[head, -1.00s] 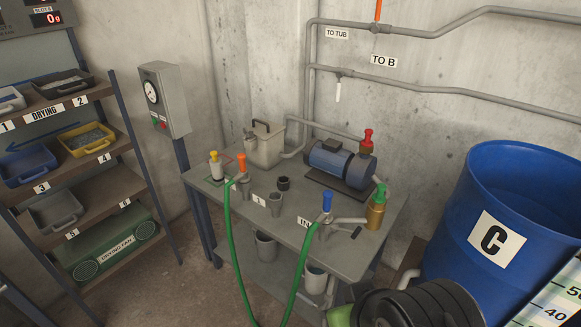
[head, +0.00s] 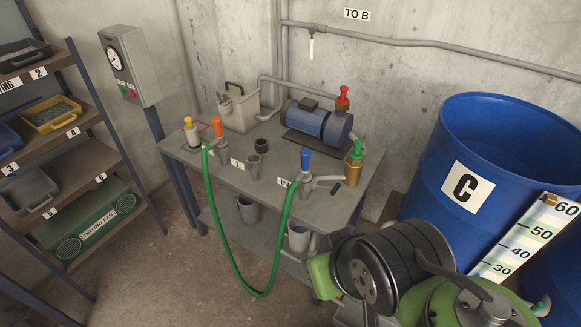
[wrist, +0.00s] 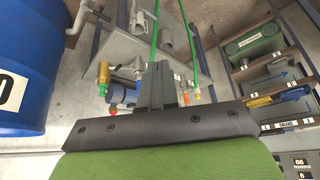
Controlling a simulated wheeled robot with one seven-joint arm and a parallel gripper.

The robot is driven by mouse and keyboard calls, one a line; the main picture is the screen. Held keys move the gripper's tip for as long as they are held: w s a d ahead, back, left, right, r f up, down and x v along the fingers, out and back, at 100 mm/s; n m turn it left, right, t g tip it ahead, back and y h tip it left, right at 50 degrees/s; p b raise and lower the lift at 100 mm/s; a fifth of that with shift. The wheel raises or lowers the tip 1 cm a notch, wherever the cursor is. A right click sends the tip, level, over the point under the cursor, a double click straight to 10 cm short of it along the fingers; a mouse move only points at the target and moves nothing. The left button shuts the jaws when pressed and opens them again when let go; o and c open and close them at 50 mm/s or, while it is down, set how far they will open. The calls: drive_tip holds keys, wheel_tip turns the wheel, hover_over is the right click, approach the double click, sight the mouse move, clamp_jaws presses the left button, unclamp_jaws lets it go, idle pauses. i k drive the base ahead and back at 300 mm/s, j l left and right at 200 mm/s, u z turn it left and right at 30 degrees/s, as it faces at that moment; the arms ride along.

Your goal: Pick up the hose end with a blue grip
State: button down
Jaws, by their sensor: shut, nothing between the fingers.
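The hose end with a blue grip (head: 305,160) stands upright at the front right of the grey workbench (head: 335,205), by the IN label. A green hose (head: 243,283) hangs from it in a loop below the bench edge. The loop's other end rises to the hose end with an orange grip (head: 217,127). In the wrist view my gripper (wrist: 158,88) is shut and empty, apart from the bench.
The bench holds a blue pump (head: 318,122), a brass fitting with green top (head: 355,165), a beige canister (head: 238,107) and cups. A large blue barrel C (head: 420,180) stands right. A drying shelf (head: 75,150) is left. Open floor lies before the bench.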

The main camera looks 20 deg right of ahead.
sight(304, 176)
drive_tip(key=i+j+u, duration=0.1)
drive_tip(key=i+u, duration=0.4)
drive_tip(key=i, duration=0.45)
